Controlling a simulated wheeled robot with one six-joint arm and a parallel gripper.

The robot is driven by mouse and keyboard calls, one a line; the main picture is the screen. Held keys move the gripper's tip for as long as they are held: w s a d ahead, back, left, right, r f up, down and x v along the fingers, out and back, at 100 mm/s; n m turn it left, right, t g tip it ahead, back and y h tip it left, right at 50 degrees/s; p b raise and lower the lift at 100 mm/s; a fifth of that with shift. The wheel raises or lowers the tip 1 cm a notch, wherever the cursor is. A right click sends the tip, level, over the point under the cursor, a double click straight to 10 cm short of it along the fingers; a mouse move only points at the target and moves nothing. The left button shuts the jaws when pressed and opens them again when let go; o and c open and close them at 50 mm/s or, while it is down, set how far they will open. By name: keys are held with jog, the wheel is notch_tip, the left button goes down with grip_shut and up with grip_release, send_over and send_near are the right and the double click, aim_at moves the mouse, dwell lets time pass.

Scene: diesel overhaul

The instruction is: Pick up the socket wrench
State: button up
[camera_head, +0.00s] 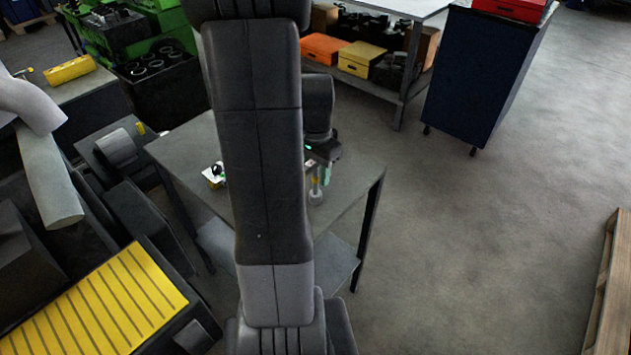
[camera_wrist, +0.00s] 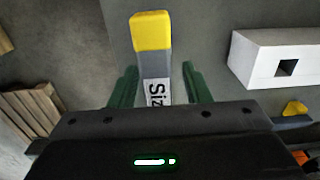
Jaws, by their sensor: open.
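In the wrist view, a grey bar with a yellow end (camera_wrist: 151,32) and a white label lettered "Siz" lies between the two green fingers of my gripper (camera_wrist: 158,72). I cannot tell for sure whether this bar is the socket wrench. My gripper is open, with a gap on each side of the bar, and its near part is hidden behind the gripper body. In the head view, my gripper (camera_head: 319,181) points down over the right part of the grey table (camera_head: 350,172). My arm hides the middle of the table.
In the wrist view, a white block with a square hole (camera_wrist: 270,60) lies to the right. A blue cabinet (camera_head: 480,75) stands at the back right.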

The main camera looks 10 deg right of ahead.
jog(key=shift+c, duration=0.2)
grip_shut()
jog(key=shift+r, duration=0.2)
notch_tip(320, 180, up, 10)
jog(key=shift+f, duration=0.1)
jog(key=c, duration=0.8)
grip_release()
jog(key=shift+c, duration=0.2)
jog(key=shift+s+f, duration=0.1)
grip_shut()
